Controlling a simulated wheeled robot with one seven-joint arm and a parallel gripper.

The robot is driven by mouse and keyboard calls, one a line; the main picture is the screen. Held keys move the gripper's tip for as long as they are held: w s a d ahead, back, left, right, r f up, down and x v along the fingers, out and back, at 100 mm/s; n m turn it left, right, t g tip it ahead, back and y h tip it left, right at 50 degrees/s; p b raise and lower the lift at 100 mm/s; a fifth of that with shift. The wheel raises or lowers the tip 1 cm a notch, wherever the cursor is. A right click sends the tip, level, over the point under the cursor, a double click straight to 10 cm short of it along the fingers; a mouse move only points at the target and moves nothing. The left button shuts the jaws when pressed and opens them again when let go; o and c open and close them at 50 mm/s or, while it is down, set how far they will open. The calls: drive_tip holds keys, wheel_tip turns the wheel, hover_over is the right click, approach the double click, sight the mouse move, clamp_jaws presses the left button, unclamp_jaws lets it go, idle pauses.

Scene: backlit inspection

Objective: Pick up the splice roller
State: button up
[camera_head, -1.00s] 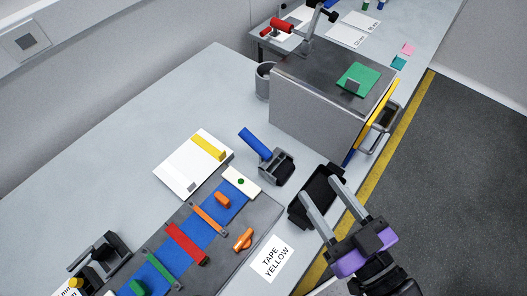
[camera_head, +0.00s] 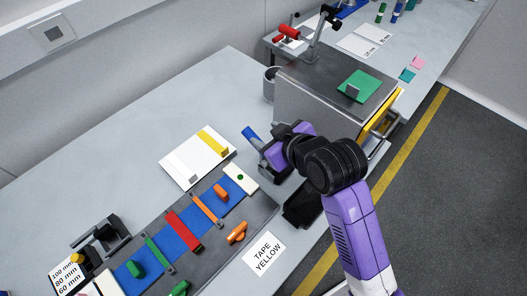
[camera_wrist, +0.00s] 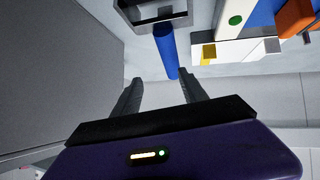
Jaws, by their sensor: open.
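The blue rod-shaped handle (camera_head: 250,133), which I take to be the splice roller's, stands tilted at a dark holder on the bench. My gripper hides most of it in the head view. In the wrist view the blue handle (camera_wrist: 166,52) runs down from the grey holder (camera_wrist: 155,14) towards my gripper (camera_wrist: 160,84). Its near end shows in line with the gap between my two fingers. My gripper is open and empty, and the handle looks just beyond the fingertips; I cannot tell the exact distance.
A grey metal box (camera_head: 330,104) with a green pad (camera_head: 359,86) stands right of my gripper. A board with a blue strip (camera_head: 182,231) and several coloured parts lies at front left. A white plate (camera_head: 188,168) with a yellow block is left of the handle. A black tray (camera_head: 303,207) lies beside my arm.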

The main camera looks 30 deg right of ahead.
drive_tip(key=shift+s+a+f+n+g, duration=0.15)
drive_tip(key=shift+s+f+g, duration=0.15)
drive_tip(key=shift+s+f, duration=0.25)
drive_tip(key=shift+s+a+f+n+g, duration=0.15)
drive_tip(key=shift+s+f+g, duration=0.2)
drive_tip(key=shift+f, duration=0.3)
drive_tip(key=shift+s+d+f, duration=0.1)
drive_tip(key=shift+f, duration=0.2)
drive_tip(key=shift+a+p+x, duration=0.2)
drive_tip(key=shift+p+x, duration=0.05)
drive_tip(key=shift+x, duration=1.6)
drive_tip(key=shift+a+p+x, duration=0.2)
drive_tip(key=shift+x, duration=1.65)
drive_tip(key=shift+r, duration=0.15)
clamp_jaws()
